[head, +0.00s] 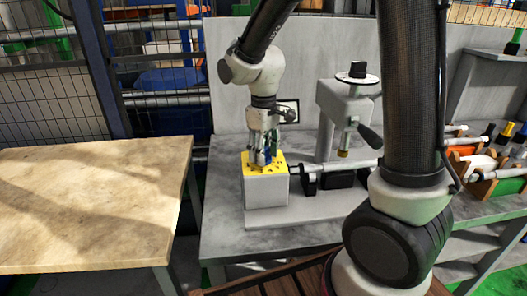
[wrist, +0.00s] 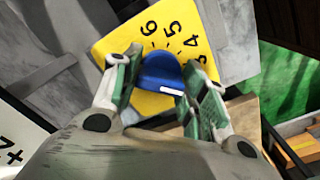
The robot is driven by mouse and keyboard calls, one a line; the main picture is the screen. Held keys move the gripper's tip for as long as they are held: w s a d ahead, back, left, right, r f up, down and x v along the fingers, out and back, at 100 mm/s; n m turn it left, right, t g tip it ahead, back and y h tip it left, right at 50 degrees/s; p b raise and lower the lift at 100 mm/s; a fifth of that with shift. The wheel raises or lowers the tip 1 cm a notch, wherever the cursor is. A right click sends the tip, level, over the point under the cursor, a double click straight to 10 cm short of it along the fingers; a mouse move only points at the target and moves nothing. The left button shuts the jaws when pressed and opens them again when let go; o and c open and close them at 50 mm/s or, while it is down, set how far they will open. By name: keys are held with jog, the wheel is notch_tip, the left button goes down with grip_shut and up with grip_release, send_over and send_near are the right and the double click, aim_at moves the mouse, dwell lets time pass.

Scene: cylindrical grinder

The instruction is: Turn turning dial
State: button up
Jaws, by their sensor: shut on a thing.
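The turning dial is a blue knob (wrist: 160,72) with a white mark, set on a yellow plate with black numbers (wrist: 184,14). In the head view the yellow plate (head: 248,170) tops a grey box (head: 266,190) at the left end of the machine. My gripper (head: 264,158) points down at the dial from above. In the wrist view its green-padded fingers (wrist: 158,80) stand on both sides of the blue knob, shut on it. The white mark lies near the right finger. Part of the plate and its numbers is hidden by my gripper.
The grinder's column and head (head: 345,105) with a side handle stand just right of the box, on a grey bench (head: 225,245). A wooden table (head: 90,200) is at left. Bins with tools (head: 500,180) are at right.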

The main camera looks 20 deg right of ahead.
jog(key=o, duration=1)
jog(key=shift+r, duration=0.1)
notch_tip(320, 180, up, 12)
jog(key=shift+f, duration=0.1)
